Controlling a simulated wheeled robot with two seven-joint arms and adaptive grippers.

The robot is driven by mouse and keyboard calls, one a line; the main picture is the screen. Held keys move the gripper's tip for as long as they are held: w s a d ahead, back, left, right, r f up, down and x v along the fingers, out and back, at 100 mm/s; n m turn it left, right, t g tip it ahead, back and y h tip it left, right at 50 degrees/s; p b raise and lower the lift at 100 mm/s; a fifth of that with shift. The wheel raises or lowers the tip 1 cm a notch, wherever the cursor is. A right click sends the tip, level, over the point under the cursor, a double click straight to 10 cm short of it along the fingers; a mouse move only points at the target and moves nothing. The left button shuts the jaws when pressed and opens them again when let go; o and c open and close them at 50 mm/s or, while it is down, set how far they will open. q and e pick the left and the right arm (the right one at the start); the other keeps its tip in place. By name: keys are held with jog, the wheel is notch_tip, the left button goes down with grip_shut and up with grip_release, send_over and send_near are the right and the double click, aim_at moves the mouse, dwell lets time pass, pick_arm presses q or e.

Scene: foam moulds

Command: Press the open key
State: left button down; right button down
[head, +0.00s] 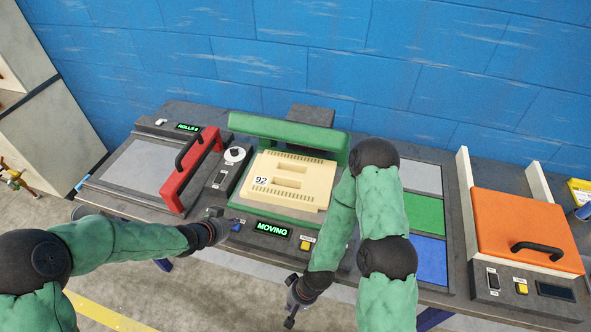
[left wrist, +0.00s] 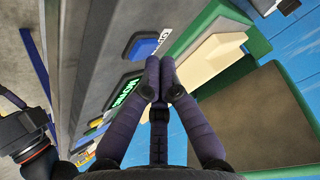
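A green machine (head: 272,216) with a lit display (head: 271,229) reading MOVING stands in the middle of the bench. Its panel has a blue key (head: 236,226) left of the display and a yellow key (head: 306,243) right of it. The key labels are too small to read surely. My left gripper (head: 223,218) is beside the blue key; in the left wrist view its fingertips (left wrist: 161,75) are together, empty, near the blue key (left wrist: 142,46). Contact cannot be told. My right gripper (head: 290,316) hangs low before the bench; its finger opening is unclear.
A cream mould (head: 290,180) marked 92 lies in the machine under a raised green lid (head: 290,135). A red-handled press (head: 190,170) stands left, coloured panels (head: 424,212) and an orange-lidded box (head: 520,225) right. A blue wall is behind.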

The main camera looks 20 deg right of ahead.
pick_arm(q)
notch_tip(320, 180, up, 6)
jog(key=p, duration=0.5)
jog(key=shift+r+p, duration=0.1)
jog(key=shift+p, duration=0.25)
jog(key=shift+f, duration=0.2)
dwell(0.3)
jog(key=s+a+f+n+g+y, duration=0.1)
jog(key=s+a+f+n+g, duration=0.2)
jog(key=s+f+n, duration=0.5)
jog(key=s+a+f+n+g+y+b, duration=0.1)
jog(key=s+a+f+n+g, duration=0.2)
jog(key=s+f, duration=0.9)
jog(key=s+a+n, duration=0.3)
jog(key=s+n, duration=0.1)
jog(key=n, duration=0.1)
jog(key=shift+s+a+y, duration=0.15)
jog(key=shift+s+y, duration=0.05)
jog(key=shift+y, duration=0.1)
jog(key=shift+f, duration=0.1)
dwell(0.8)
